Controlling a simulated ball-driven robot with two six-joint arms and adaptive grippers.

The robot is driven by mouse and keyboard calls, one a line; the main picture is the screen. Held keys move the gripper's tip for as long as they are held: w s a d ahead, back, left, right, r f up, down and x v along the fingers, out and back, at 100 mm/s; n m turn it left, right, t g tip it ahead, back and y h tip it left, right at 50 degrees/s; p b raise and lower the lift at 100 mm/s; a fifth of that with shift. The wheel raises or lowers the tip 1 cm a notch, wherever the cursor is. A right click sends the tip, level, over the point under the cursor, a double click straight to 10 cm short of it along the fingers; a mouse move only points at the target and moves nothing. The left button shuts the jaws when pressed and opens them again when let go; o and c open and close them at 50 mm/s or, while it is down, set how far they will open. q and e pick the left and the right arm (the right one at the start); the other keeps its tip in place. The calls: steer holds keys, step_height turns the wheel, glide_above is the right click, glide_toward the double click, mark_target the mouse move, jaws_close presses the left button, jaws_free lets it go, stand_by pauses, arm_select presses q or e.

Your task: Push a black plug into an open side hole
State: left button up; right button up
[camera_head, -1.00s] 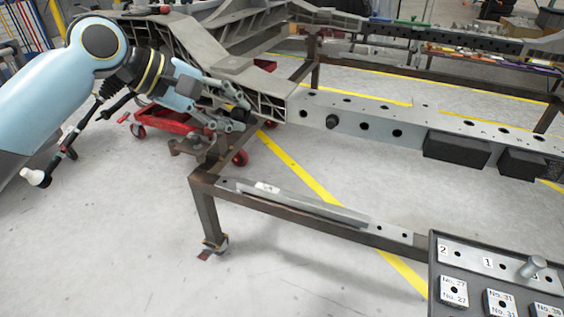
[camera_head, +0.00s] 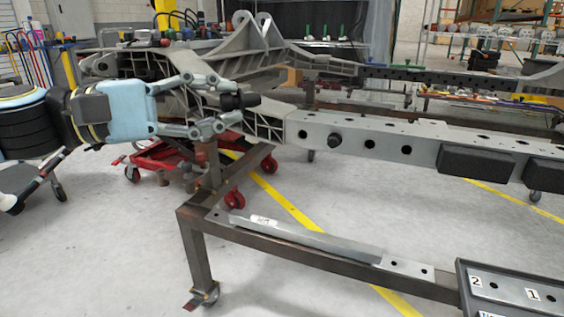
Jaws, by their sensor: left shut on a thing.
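My left gripper (camera_head: 226,101) reaches in from the left and is shut on a black plug (camera_head: 241,101). The plug points right, toward the grey chassis rail (camera_head: 465,138), and is in front of the ribbed casting at the rail's left end. In the picture it is left of and above the rail's side holes. A black plug (camera_head: 333,140) sits in the rail's side face. An open side hole (camera_head: 303,134) is left of it; open holes (camera_head: 369,144) and (camera_head: 406,150) are to its right. My right gripper is not in view.
Black blocks (camera_head: 475,162) stick out from the rail's side further right. A brown steel stand (camera_head: 190,225) with a loose grey bar (camera_head: 300,235) is below. A red wheeled jack (camera_head: 165,155) stands behind. A numbered tray (camera_head: 470,300) is at lower right.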

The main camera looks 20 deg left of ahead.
arm_select(q)
steer(key=w+a+f+n+t+y, duration=0.65)
steer(key=w+a+f+y, duration=0.2)
steer(key=f, duration=0.25)
steer(key=w+d+f+n+y+b, duration=0.2)
steer(key=w+d+y, duration=0.3)
steer(key=w+d, duration=0.6)
steer(key=shift+w+d+f+n, duration=0.2)
steer(key=shift+w+f+n, duration=0.25)
steer(key=shift+w+n, duration=0.3)
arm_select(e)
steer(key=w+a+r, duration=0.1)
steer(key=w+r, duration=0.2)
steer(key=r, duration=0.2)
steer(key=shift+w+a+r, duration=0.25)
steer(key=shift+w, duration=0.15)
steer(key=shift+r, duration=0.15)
arm_select(q)
steer(key=shift+d+p, duration=0.1)
steer(key=shift+p, duration=0.3)
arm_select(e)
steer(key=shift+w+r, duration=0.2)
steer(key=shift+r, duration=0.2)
